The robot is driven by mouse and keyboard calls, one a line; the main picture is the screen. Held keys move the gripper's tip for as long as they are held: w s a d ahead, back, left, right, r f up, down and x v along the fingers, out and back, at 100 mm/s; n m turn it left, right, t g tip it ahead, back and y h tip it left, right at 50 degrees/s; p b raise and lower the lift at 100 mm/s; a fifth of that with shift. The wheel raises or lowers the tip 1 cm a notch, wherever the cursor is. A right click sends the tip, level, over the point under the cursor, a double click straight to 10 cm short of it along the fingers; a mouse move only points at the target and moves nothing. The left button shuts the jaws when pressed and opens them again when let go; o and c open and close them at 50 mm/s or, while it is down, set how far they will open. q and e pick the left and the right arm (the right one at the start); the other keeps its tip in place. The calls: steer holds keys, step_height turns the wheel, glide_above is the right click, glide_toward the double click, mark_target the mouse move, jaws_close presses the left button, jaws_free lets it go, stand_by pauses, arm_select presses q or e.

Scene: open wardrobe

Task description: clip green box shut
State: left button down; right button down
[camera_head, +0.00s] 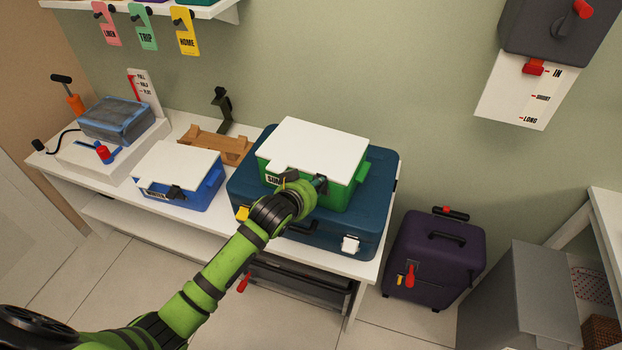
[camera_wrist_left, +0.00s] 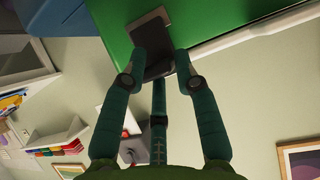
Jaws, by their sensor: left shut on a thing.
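The green box (camera_head: 350,188) with a white lid (camera_head: 315,148) sits on top of a dark teal suitcase on the bench. The lid lies down over the box. My left gripper (camera_head: 312,186) is at the front of the green box and hides part of that side. In the left wrist view the gripper (camera_wrist_left: 161,62) is shut on a dark clip (camera_wrist_left: 156,40) on the green wall of the box (camera_wrist_left: 205,18), close to the white lid's edge (camera_wrist_left: 235,42). Whether the clip is latched cannot be told. My right gripper is not in view.
The teal suitcase (camera_head: 375,175) carries the green box. A blue box (camera_head: 205,192) with a white lid stands left of it, beside a wooden stand (camera_head: 215,144) and a clear blue-grey case (camera_head: 118,120). A purple suitcase (camera_head: 433,255) stands on the floor at right.

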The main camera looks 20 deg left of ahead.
arm_select(q)
steer(key=shift+w+f, duration=0.1)
steer(key=shift+w, duration=0.05)
stand_by(0.4)
steer(key=c, duration=0.9)
jaws_free()
steer(key=shift+w, duration=0.1)
steer(key=shift+r, duration=0.2)
steer(key=v, duration=1.2)
